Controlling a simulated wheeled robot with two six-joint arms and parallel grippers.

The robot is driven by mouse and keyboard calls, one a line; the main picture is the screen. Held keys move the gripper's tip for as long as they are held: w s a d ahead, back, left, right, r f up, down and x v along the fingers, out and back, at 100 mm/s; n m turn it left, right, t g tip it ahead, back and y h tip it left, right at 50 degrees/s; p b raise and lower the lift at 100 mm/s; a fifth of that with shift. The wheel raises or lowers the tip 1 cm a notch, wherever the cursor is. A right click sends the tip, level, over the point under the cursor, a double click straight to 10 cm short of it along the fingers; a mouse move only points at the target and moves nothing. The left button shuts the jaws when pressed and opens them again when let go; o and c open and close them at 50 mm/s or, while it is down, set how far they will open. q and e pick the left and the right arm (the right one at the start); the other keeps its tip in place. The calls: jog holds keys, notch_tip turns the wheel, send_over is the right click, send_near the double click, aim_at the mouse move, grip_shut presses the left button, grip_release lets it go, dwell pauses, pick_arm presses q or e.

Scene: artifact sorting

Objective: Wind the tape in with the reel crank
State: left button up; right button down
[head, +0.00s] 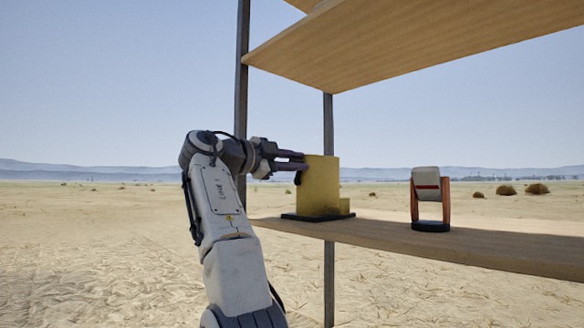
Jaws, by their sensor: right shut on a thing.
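A yellow block-shaped device (321,187) stands upright on a dark base plate on the wooden shelf, with a small yellow step at its lower right. My right gripper (298,167) reaches in from the left, its dark fingers at the upper left side of the yellow device. It is shut on a small part there, which I take to be the reel crank; the fingers hide most of it. No tape can be made out. My left gripper is out of view.
On the lower shelf (480,246), a pale block with a red stripe (427,179) hangs between two orange posts on a round black base, right of the yellow device. An upper shelf (390,45) is overhead. Dark metal posts (329,280) support the shelves. Open sandy ground lies around.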

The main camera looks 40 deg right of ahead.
jog(key=f+m+b, duration=0.1)
jog(key=m, duration=0.2)
jog(key=s+f+m+b, duration=0.1)
jog(key=m+b, duration=0.1)
jog(key=m, duration=0.1)
jog(key=s+f+m+b, duration=0.1)
jog(key=f+m+b, duration=0.1)
jog(key=m, duration=0.1)
jog(key=shift+f+m, duration=0.1)
jog(key=shift+m, duration=0.2)
jog(key=shift+s+f+m+b, duration=0.1)
jog(key=shift+f+m+b, duration=0.25)
jog(key=shift+m, duration=0.3)
jog(key=shift+f+m+b, duration=0.2)
jog(key=shift+m+b, duration=0.25)
jog(key=shift+m, duration=0.2)
jog(key=c, duration=0.8)
grip_release()
jog(key=shift+c, duration=0.2)
jog(key=shift+s+d, duration=0.1)
